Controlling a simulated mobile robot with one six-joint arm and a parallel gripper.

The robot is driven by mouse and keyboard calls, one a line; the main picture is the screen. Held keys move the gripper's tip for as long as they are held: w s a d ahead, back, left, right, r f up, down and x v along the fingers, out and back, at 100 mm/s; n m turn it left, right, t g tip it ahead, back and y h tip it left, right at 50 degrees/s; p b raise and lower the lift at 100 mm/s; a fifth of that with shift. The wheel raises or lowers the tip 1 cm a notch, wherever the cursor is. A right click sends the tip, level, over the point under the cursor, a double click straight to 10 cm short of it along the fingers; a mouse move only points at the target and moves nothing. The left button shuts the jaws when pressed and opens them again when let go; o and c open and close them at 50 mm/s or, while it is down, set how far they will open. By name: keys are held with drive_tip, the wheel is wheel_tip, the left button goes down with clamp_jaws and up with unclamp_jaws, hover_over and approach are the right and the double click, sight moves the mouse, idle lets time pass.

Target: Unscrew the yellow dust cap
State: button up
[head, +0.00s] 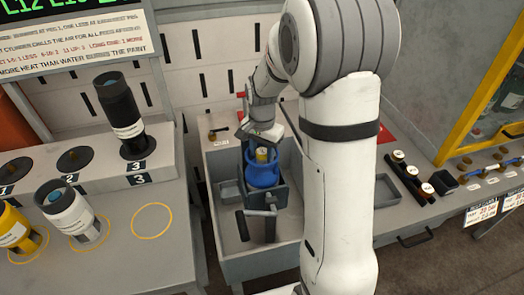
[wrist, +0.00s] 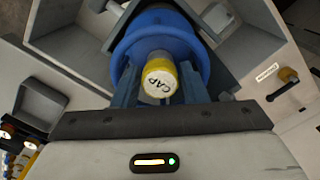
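The yellow dust cap (wrist: 160,79), marked "CAP", sits on top of a blue cylinder (wrist: 193,52). In the head view the cap (head: 262,154) points up and the blue cylinder (head: 264,174) stands upright in a dark vise (head: 279,196) inside a grey bin. My gripper (head: 262,140) is just above the cap, pointing down. In the wrist view my gripper (wrist: 158,78) has one finger on each side of the cap, with gaps showing between the fingers and it. The gripper is open and holds nothing.
The grey bin's wall (head: 262,267) surrounds the vise, whose handle (head: 262,212) sticks out in front. A white cylinder (head: 68,211) and a black cylinder (head: 122,115) stand at left.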

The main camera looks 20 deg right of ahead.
clamp_jaws()
drive_tip(key=n, duration=0.3)
drive_tip(key=shift+n, duration=1.5)
drive_tip(key=n, duration=0.2)
drive_tip(key=shift+n, duration=0.3)
drive_tip(key=n, duration=0.3)
drive_tip(key=shift+n, duration=0.4)
